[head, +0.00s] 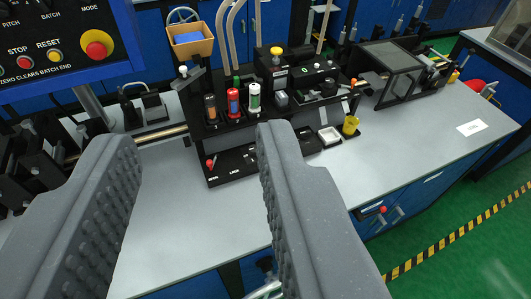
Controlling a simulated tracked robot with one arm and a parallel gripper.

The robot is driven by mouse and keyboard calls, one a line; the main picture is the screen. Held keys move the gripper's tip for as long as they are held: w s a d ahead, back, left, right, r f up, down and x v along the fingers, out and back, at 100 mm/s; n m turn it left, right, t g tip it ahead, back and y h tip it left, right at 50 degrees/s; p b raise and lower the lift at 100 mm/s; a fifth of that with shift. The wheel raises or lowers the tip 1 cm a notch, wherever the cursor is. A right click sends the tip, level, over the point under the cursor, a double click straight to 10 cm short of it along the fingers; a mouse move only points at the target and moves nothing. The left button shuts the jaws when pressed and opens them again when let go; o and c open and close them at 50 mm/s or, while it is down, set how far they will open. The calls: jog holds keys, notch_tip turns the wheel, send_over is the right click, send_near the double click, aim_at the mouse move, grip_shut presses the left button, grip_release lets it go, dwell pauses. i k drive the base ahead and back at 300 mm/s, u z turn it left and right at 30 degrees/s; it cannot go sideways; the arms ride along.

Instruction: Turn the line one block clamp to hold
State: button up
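My gripper (197,140) is open and empty, with its two grey ribbed fingers reaching up from the bottom of the head view. Beyond them, a black fixture (225,125) stands on the grey bench. A small red-knobbed lever (211,163) stands on its low front shelf, between the fingertips in the picture and apart from them. A black block with a pale-knobbed lever (185,73) is at the fixture's upper left. I cannot tell which of these, if either, is the line one block clamp. The right finger hides part of the shelf.
A control panel (65,45) with red and yellow buttons fills the upper left. Dark machinery (30,165) and a rod lie at left.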

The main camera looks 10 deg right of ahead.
aim_at(304, 135)
jog(key=k, duration=0.65)
jog(key=z, duration=0.6)
jog(key=i, duration=1.85)
jog(key=u, duration=0.75)
